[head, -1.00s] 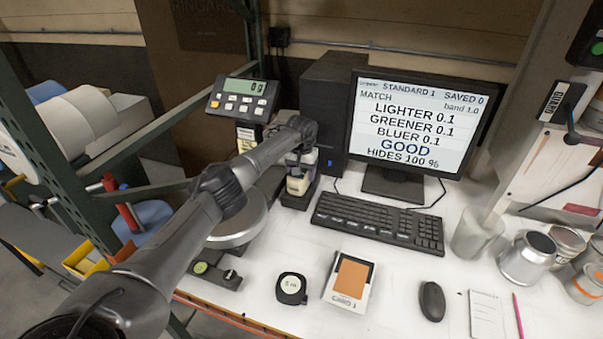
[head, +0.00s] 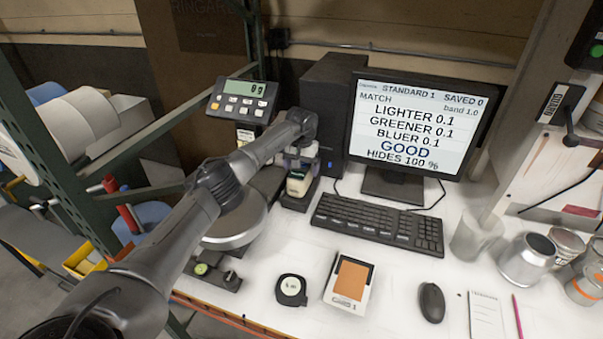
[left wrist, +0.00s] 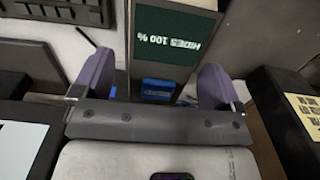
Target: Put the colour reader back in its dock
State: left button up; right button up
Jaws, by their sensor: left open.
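The colour reader (head: 298,186), a pale upright body, stands in its black dock (head: 292,203), left of the keyboard in the head view. In the left wrist view the reader (left wrist: 175,38) has a dark green screen reading "HIDES 100 %" and a blue part at its near end. My left gripper (left wrist: 155,85) is open, with one purple finger on each side of the reader's near end. In the head view the left gripper (head: 303,155) is just above the reader, partly hidden by my wrist. How deep the reader sits in the dock is hidden. My right gripper is out of view.
The monitor (head: 412,122) reads "GOOD". A scale display (head: 242,101) and round pan (head: 240,225) stand left of the dock. The keyboard (head: 377,222) is to the right. A tape measure (head: 291,290), orange card (head: 350,280) and mouse (head: 432,302) lie in front.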

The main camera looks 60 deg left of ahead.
pick_arm(q)
notch_tip(320, 180, up, 8)
jog(key=shift+r+p, duration=0.15)
jog(key=shift+p, duration=0.35)
jog(key=shift+r, duration=0.45)
